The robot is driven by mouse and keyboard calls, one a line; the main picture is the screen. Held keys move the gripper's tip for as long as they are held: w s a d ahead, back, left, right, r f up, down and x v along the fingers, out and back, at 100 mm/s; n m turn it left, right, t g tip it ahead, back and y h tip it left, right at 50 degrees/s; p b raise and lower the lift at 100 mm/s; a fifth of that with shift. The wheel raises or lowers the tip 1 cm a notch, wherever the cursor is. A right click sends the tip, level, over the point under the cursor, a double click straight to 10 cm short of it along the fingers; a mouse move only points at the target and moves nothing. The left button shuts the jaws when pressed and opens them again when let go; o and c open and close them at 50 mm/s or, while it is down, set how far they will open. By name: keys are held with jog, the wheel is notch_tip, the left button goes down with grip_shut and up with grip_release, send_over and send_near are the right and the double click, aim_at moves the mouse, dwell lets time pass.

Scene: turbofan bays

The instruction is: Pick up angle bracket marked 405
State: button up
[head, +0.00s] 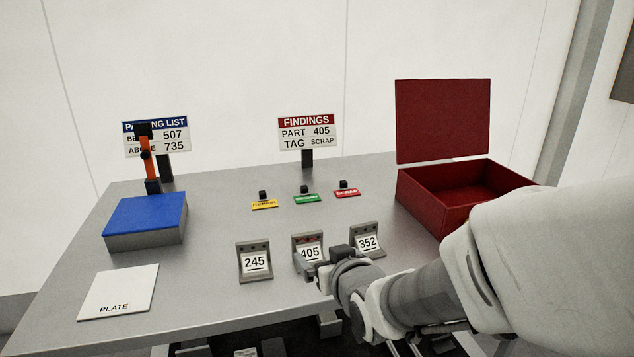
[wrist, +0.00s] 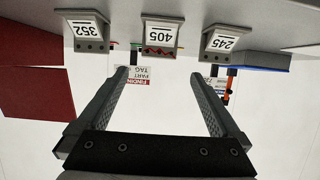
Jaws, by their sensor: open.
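The grey angle bracket marked 405 (head: 307,253) stands on the table between two similar brackets, with red marks on its upper part. In the wrist view, which is upside down, this 405 bracket (wrist: 161,33) shows at the top middle, beyond and between the fingertips. My gripper (wrist: 160,75) is open with nothing between its fingers. In the head view my gripper (head: 335,264) is at the right front of the 405 bracket and hides its lower right part. I cannot tell whether they touch.
Bracket 245 (head: 254,264) stands to the left, bracket 352 (head: 368,240) close to the right. Behind are yellow (head: 264,204), green (head: 306,198) and red (head: 347,192) tags. An open red box (head: 420,205) is at right, a blue-topped block (head: 145,214) and white plate (head: 118,290) at left.

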aim_at(308, 236)
jog(key=shift+w+f+p, duration=0.15)
jog(key=shift+w+p, duration=0.35)
jog(key=shift+p, duration=1.15)
jog(key=x, duration=0.3)
jog(key=b+x, duration=0.1)
jog(key=x, duration=0.2)
jog(key=shift+w+a+f, duration=0.1)
jog(key=shift+w+f, duration=0.05)
jog(key=shift+f, duration=0.2)
jog(key=shift+r+b+x, duration=0.2)
jog(key=shift+b+x, duration=0.1)
jog(key=shift+x, duration=1.2)
jog(key=shift+r+b+x, duration=0.2)
jog(key=shift+b+x, duration=0.1)
jog(key=shift+x, duration=1.25)
jog(key=shift+w+a, duration=0.1)
jog(key=shift+w, duration=0.05)
jog(key=c, duration=1.2)
jog(key=shift+c, duration=0.2)
